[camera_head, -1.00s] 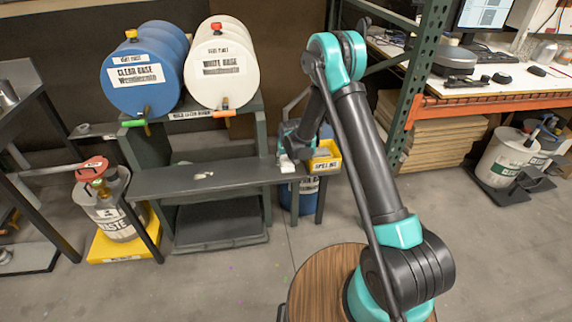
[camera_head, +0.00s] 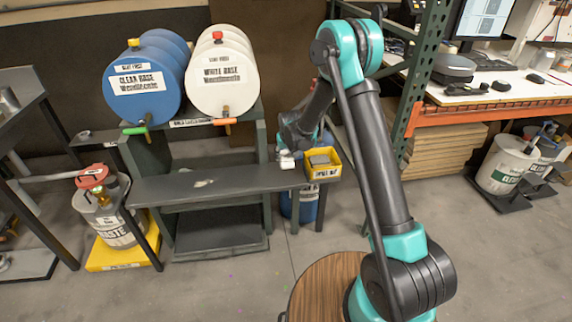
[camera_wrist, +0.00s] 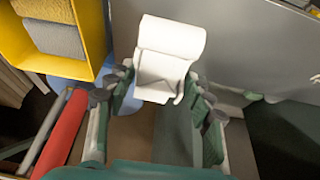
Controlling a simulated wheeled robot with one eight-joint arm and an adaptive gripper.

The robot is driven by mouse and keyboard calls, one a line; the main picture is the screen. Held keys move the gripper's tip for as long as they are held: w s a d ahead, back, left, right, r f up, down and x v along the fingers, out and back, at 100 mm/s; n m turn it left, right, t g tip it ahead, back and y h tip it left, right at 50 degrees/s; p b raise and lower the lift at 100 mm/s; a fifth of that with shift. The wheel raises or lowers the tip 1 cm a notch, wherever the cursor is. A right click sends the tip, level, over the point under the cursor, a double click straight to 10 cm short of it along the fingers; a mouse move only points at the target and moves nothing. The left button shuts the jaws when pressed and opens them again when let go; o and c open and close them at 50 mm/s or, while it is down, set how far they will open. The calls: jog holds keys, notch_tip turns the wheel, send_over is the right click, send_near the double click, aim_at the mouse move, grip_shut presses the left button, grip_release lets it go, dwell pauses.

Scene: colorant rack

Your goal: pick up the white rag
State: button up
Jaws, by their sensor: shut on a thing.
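The white rag (camera_wrist: 170,52) is held between the fingers of my gripper (camera_wrist: 160,84) in the wrist view. Its rolled upper part sticks out beyond the fingertips, and its lower end hangs between them. In the head view the rag (camera_head: 287,158) is a small white patch at the end of my gripper (camera_head: 288,151), just left of the yellow bin (camera_head: 334,174) and above the right end of the dark bench. The fingertips are too small there to make out.
The yellow bin, holding grey folded cloths (camera_wrist: 55,38), is close at the upper left of the wrist view. The dark bench (camera_head: 235,181) runs left from it. Blue (camera_head: 140,85) and white (camera_head: 222,75) drums lie behind. The floor in front is clear.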

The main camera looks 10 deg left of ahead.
jog(key=s+a, duration=1.1)
jog(key=s, duration=0.5)
jog(key=shift+s, duration=0.1)
